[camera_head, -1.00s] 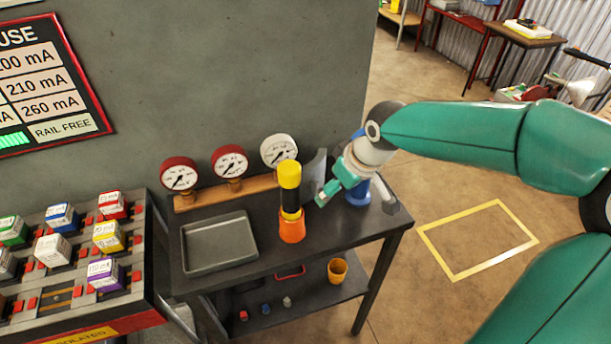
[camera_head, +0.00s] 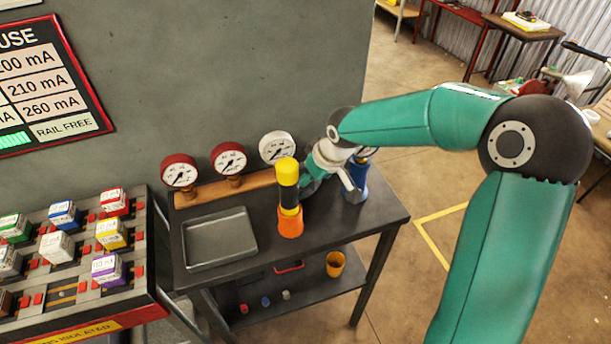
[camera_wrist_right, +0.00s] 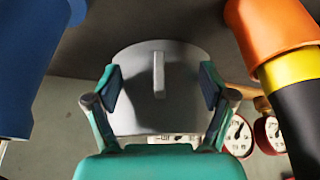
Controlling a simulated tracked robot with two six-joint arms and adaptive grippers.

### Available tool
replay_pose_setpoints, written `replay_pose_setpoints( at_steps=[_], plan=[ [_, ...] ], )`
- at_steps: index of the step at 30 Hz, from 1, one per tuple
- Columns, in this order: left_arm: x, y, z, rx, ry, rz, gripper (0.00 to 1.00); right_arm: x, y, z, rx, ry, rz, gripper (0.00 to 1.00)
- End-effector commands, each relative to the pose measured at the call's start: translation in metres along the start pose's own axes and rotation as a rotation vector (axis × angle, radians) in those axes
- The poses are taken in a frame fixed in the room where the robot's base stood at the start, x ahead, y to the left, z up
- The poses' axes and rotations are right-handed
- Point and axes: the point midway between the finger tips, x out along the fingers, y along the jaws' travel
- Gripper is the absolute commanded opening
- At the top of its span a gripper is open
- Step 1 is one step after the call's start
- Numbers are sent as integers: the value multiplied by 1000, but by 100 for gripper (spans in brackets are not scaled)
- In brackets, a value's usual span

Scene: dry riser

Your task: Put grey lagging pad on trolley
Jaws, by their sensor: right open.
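The grey lagging pad (camera_wrist_right: 135,110) shows in the right wrist view as a curved grey piece with an upright bar on its face. My right gripper (camera_wrist_right: 161,88) is open, with one finger at each side of the pad; I cannot tell whether they touch it. In the head view my right gripper (camera_head: 308,186) is low over the right part of a dark two-level table (camera_head: 345,222), perhaps the trolley. There the pad is mostly hidden behind the gripper and the yellow-topped cylinder. My left gripper is not in view.
The yellow and black cylinder (camera_head: 288,185) in an orange base (camera_head: 290,222) stands close left of the gripper, and a blue cylinder (camera_head: 355,183) close right. An empty grey tray (camera_head: 218,238) lies at left. Several gauges (camera_head: 228,160) line the back. The front right tabletop is clear.

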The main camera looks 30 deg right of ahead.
Motion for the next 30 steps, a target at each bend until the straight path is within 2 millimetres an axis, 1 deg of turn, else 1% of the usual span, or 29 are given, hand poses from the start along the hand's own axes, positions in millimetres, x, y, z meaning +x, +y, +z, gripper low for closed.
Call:
replay_pose_setpoints(
  at_steps=[2, 3, 14, 15, 18, 30],
  plan=[
    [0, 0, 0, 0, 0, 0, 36, 0, 0, 0, 0, 0, 0, 82],
    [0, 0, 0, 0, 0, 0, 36, 0, 0, 0, 0, 0, 0, 81],
    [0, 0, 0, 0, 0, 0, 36, 0, 0, 0, 0, 0, 0, 21],
    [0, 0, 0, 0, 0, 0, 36, 0, 0, 0, 0, 1, 0, 14],
    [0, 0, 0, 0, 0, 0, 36, 0, 0, 0, 0, 1, 0, 0],
    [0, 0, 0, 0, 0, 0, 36, -1, 0, 0, 0, 2, 1, 0]
  ],
)
